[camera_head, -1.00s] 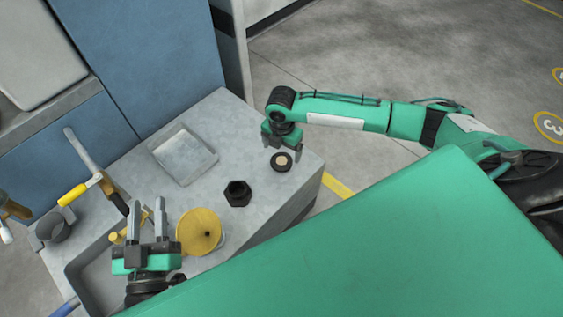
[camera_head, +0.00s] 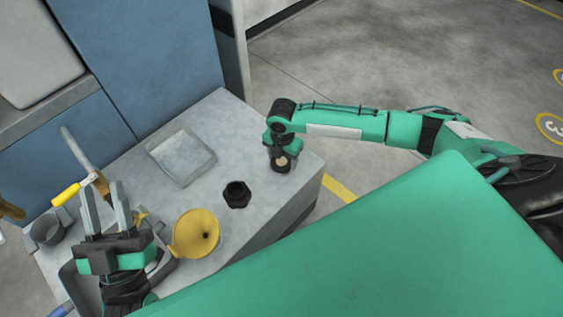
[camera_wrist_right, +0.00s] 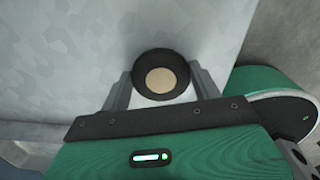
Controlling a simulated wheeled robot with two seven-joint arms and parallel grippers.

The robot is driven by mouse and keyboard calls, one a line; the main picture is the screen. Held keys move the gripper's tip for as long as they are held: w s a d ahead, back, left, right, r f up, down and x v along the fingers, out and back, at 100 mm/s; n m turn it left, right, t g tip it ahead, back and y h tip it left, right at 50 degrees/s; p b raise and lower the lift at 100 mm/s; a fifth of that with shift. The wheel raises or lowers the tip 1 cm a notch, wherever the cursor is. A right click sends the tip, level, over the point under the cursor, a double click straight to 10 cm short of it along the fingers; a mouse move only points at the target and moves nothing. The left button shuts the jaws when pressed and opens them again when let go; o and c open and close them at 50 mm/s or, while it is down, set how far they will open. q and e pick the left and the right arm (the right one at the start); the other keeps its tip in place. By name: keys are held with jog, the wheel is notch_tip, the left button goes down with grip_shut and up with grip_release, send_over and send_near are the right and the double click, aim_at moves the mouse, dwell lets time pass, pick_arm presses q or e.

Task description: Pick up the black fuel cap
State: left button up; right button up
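The black fuel cap (camera_head: 281,164) is a round black disc with a beige centre, on the grey worktop near its right corner. It also shows in the right wrist view (camera_wrist_right: 161,78). My right gripper (camera_head: 280,160) is down over the cap. In the right wrist view its two fingers (camera_wrist_right: 162,88) stand on either side of the cap, very close to its rim; firm contact is not clear. My left gripper (camera_head: 105,205) is open and empty, with its fingers spread above the left part of the worktop.
A black hexagonal piece (camera_head: 237,195) stands left of the cap. A yellow funnel (camera_head: 195,233) lies near my left gripper. A shallow metal tray (camera_head: 181,157) is at the back. A yellow-handled tool (camera_head: 69,194) and a grey cup (camera_head: 47,229) are at the left.

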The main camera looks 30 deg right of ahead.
jog(key=c, duration=0.3)
jog(key=shift+c, duration=0.2)
jog(key=shift+r, duration=0.1)
